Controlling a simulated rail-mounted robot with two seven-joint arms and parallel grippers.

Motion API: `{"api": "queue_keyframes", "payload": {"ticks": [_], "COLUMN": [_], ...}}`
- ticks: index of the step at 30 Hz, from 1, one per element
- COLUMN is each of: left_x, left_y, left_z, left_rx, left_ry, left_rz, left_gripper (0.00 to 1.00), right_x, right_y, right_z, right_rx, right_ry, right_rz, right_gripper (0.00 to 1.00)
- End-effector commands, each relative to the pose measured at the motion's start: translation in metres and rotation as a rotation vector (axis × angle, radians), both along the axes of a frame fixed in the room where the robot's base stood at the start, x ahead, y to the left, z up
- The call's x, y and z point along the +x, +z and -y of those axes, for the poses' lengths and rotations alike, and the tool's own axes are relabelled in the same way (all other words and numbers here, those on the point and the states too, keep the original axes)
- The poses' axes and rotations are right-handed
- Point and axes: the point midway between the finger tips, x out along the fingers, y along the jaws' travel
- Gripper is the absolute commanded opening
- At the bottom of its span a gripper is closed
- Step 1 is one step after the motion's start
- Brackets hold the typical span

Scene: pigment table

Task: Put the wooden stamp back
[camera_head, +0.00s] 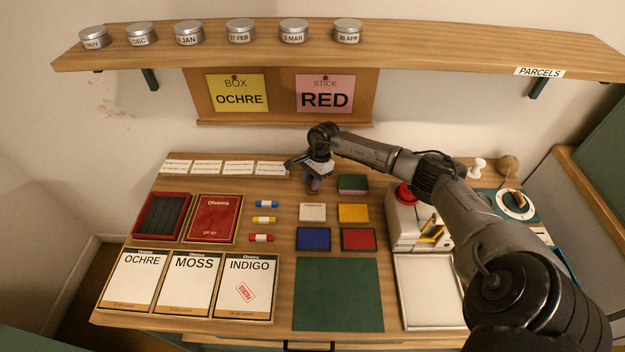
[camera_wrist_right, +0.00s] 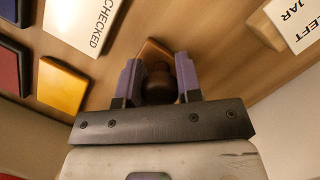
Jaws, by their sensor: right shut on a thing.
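The wooden stamp (camera_wrist_right: 158,84) has a dark brown rounded handle and a lighter wooden base, seen in the right wrist view. My right gripper (camera_wrist_right: 160,78) is shut on the handle, one purple finger on each side. In the head view my right gripper (camera_head: 314,182) points down at the back middle of the table, just left of the dark green block, and mostly hides the stamp. I cannot tell whether the base touches the table. My left gripper is not in view.
A white CHECKED pad (camera_head: 313,212), a yellow pad (camera_head: 353,213), blue and red pads and the dark green block (camera_head: 352,184) lie close by. Labelled cards (camera_head: 239,168) stand along the back left. The green mat (camera_head: 338,295) in front is bare. A shelf (camera_head: 420,55) overhangs behind.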

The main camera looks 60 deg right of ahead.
Motion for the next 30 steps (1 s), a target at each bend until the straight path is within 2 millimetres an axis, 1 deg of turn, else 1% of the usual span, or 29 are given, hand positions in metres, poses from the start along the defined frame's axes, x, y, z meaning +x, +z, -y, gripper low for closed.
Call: {"api": "queue_keyframes", "payload": {"ticks": [2, 3, 10, 17, 21, 23, 30], "left_x": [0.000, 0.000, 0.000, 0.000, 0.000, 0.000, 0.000], "left_y": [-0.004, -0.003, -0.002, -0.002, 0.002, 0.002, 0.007], "left_z": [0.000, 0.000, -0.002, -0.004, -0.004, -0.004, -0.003], "left_rx": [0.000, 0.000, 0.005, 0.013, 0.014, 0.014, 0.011], "left_ry": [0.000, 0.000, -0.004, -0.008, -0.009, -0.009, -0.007], "left_rz": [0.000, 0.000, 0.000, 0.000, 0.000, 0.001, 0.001], "left_gripper": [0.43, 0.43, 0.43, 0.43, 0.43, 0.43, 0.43], "right_x": [0.000, 0.000, 0.000, 0.000, 0.000, -0.001, -0.004], "right_y": [-0.004, -0.002, -0.002, -0.002, 0.005, 0.013, 0.056], "right_z": [0.000, 0.000, 0.000, 0.000, 0.001, 0.004, 0.015], "right_rx": [0.000, 0.000, 0.000, 0.000, -0.001, -0.003, -0.002], "right_ry": [0.000, 0.000, 0.000, 0.000, 0.000, -0.001, -0.001], "right_rz": [0.000, 0.000, 0.000, 0.000, 0.001, 0.002, 0.001], "right_gripper": [0.17, 0.35, 0.57, 0.58, 0.58, 0.58, 0.58]}}
